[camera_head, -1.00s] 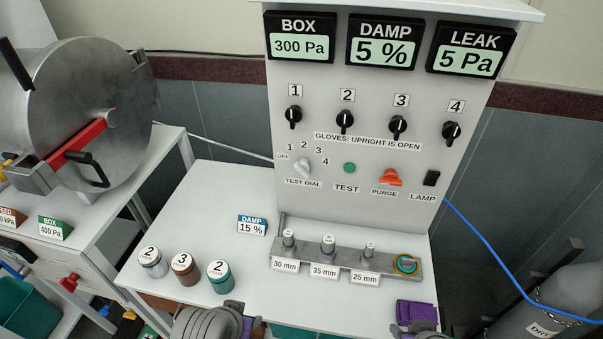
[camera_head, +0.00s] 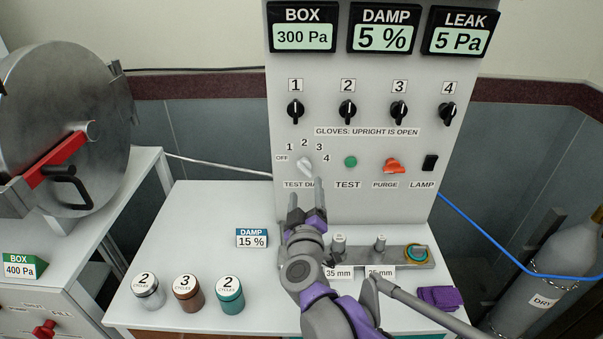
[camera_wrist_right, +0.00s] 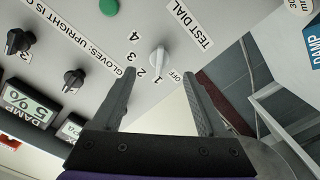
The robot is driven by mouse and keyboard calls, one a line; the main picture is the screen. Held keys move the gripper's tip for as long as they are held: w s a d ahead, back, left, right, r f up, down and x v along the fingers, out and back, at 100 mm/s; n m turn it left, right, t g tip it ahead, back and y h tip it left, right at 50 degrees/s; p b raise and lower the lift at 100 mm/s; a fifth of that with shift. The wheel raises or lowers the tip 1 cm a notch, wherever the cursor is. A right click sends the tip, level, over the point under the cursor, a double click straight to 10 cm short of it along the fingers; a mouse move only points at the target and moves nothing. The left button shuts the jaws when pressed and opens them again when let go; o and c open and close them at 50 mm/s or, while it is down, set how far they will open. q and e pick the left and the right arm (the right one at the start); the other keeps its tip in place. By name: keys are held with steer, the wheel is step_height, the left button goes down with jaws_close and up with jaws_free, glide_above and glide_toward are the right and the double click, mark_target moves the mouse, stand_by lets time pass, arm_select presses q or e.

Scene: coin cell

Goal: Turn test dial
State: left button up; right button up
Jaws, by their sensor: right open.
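The test dial is a small pale knob (camera_head: 304,165) on the grey panel, with OFF and 1 to 4 printed around it. It also shows in the right wrist view (camera_wrist_right: 158,60); I cannot tell for sure which mark it points at. My right gripper (camera_head: 306,195) is just below and in front of the dial, its fingers open and empty. In the right wrist view the fingers (camera_wrist_right: 159,78) stand apart either side of the dial's line, with no contact visible. My left gripper is not in view.
The panel also holds a green TEST button (camera_head: 350,162), an orange PURGE handle (camera_head: 395,166), a black LAMP switch (camera_head: 430,162) and several black knobs above.

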mark_target(306, 173)
steer(key=w, duration=0.9)
steer(key=shift+w, duration=0.15)
steer(key=shift+c, duration=0.3)
jaws_close()
